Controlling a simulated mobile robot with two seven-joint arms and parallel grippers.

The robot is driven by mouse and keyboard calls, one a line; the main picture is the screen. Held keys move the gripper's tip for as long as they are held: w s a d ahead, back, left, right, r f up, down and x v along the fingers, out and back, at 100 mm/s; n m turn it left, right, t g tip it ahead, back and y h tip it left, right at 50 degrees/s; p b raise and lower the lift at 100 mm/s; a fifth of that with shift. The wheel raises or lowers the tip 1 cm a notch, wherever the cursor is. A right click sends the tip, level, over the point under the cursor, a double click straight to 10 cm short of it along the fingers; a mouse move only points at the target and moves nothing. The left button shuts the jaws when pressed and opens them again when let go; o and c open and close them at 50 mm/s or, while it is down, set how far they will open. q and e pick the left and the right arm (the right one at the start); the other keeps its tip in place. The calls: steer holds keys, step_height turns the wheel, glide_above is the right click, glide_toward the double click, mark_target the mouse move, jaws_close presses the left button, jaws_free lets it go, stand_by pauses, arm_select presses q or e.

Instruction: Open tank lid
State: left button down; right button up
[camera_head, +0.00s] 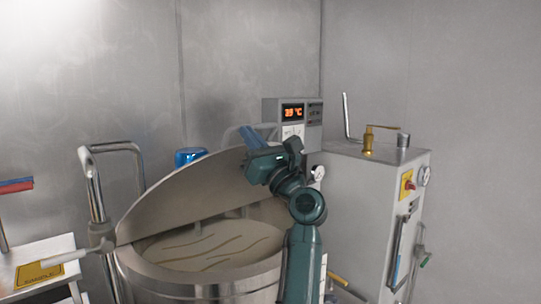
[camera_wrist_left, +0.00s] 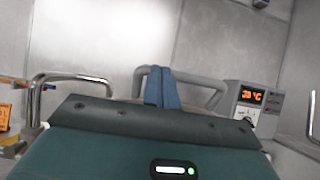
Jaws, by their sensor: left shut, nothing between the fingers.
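The tank (camera_head: 200,284) is a round metal vessel in the middle of the head view. Its grey lid (camera_head: 175,203) stands tilted up, with the mouth open toward me and pale contents (camera_head: 205,243) with darker streaks visible inside. A grey bar handle (camera_head: 230,134) shows behind the lid's upper edge; it also shows in the left wrist view (camera_wrist_left: 205,82). My left gripper (camera_head: 248,133) is at the raised edge, its blue fingers (camera_wrist_left: 161,72) shut with nothing between them. The fingers overlap the handle in view; I cannot tell whether they touch it. My right gripper is not in view.
A control box with an orange display (camera_head: 293,112) stands behind the tank. A grey cabinet (camera_head: 365,205) with valves and a gauge is at right. Bent metal pipes (camera_head: 96,190) and a white stand (camera_head: 45,265) are at left. A metal wall closes the back.

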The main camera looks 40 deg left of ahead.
arm_select(q)
steer(key=a+f+x, duration=0.1)
steer(key=f+x, duration=0.1)
steer(key=x, duration=1)
steer(key=a+f+p+x, duration=0.1)
steer(key=f+x, duration=0.1)
steer(key=x, duration=1)
steer(key=shift+a+r, duration=0.2)
steer(key=shift+a, duration=0.3)
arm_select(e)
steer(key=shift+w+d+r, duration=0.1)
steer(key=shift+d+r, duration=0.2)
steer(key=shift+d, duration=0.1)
arm_select(q)
steer(key=shift+w, duration=0.1)
